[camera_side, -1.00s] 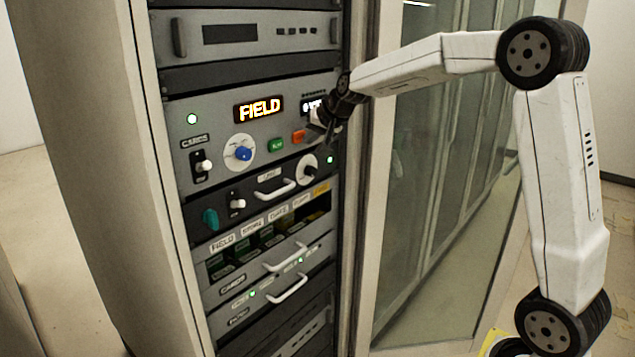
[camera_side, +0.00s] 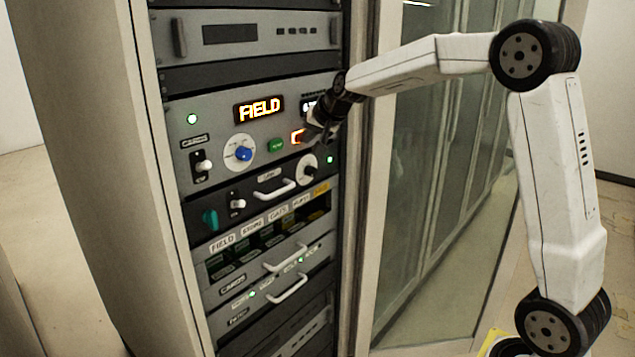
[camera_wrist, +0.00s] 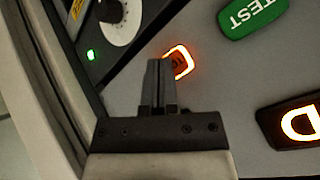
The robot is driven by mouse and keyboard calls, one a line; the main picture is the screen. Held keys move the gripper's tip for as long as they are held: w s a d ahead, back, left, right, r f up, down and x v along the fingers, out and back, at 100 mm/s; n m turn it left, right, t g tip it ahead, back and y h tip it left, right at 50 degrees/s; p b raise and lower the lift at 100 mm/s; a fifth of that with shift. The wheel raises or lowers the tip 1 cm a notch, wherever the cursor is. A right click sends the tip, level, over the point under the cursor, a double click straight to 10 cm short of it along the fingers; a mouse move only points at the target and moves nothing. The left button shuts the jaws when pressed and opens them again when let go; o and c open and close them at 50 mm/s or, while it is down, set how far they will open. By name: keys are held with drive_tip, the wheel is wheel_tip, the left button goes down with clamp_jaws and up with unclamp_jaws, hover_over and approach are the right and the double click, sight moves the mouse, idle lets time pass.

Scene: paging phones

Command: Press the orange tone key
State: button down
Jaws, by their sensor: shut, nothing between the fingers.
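The orange tone key (camera_side: 297,137) is on the grey panel in the side view, to the right of the green key. Its border glows bright orange, and my gripper covers part of it. In the wrist view the glowing key (camera_wrist: 180,62) shows just beyond the fingertips, partly hidden behind them. My gripper (camera_side: 308,138) is shut and empty, with its tips at the key. In the wrist view the closed fingers (camera_wrist: 161,66) overlap the key's edge. I cannot tell for sure whether they touch it.
The green TEST key (camera_side: 276,146) sits left of the orange key. A FIELD display (camera_side: 259,109) is above, and a blue knob (camera_side: 243,153) is further left. A white dial (camera_side: 307,168) is below. The rack's right frame and glass door stand close beside my arm.

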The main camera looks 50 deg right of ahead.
drive_tip(key=shift+s, duration=0.5)
idle(0.3)
drive_tip(key=s, duration=0.6)
idle(0.5)
idle(1.3)
